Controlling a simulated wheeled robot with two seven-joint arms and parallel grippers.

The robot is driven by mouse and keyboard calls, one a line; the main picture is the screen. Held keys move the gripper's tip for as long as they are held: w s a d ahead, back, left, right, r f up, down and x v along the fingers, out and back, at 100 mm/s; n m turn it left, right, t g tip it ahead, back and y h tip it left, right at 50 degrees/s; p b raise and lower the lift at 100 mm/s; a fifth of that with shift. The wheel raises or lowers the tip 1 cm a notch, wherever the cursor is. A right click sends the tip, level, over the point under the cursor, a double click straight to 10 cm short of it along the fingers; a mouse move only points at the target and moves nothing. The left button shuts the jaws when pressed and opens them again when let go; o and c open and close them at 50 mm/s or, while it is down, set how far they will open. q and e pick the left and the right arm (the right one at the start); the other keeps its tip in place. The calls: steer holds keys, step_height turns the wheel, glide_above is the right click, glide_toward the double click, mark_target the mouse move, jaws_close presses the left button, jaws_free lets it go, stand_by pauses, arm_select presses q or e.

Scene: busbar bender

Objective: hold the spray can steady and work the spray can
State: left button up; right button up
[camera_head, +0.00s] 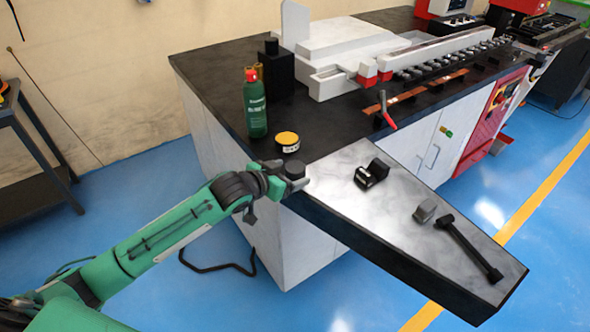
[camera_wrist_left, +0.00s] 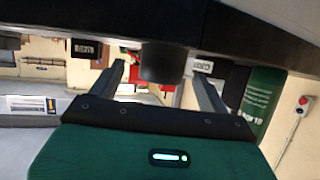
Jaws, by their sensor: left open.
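The spray can (camera_head: 256,108), green with white lettering and a red top, stands upright on the dark tabletop near its left edge. My left gripper (camera_head: 288,177) is at the table's near left corner, in front of and to the right of the can, apart from it. It is open, and a dark round piece (camera_wrist_left: 163,62) shows between its fingers; I cannot tell whether they touch it. A green lettered surface, which looks like the can (camera_wrist_left: 258,104), shows right of the fingers in the left wrist view. My right gripper is not in view.
A yellow-topped round tin (camera_head: 287,139) sits beside the can, and a black bottle (camera_head: 278,70) stands behind it. A black block (camera_head: 372,173), a grey block (camera_head: 425,211) and a black bar tool (camera_head: 468,247) lie on the grey-topped extension (camera_head: 385,220). Its middle has free room.

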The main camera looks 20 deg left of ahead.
mark_target(299, 168)
arm_select(q)
steer(key=shift+w+d, duration=0.15)
steer(key=shift+w, duration=0.25)
steer(key=p+x, duration=0.1)
steer(key=x, duration=0.2)
steer(key=shift+w, duration=0.25)
steer(key=shift+w+d+f+p, duration=0.2)
steer(key=shift+w+p, duration=0.1)
steer(key=shift+w, duration=0.05)
steer(key=c, duration=1.1)
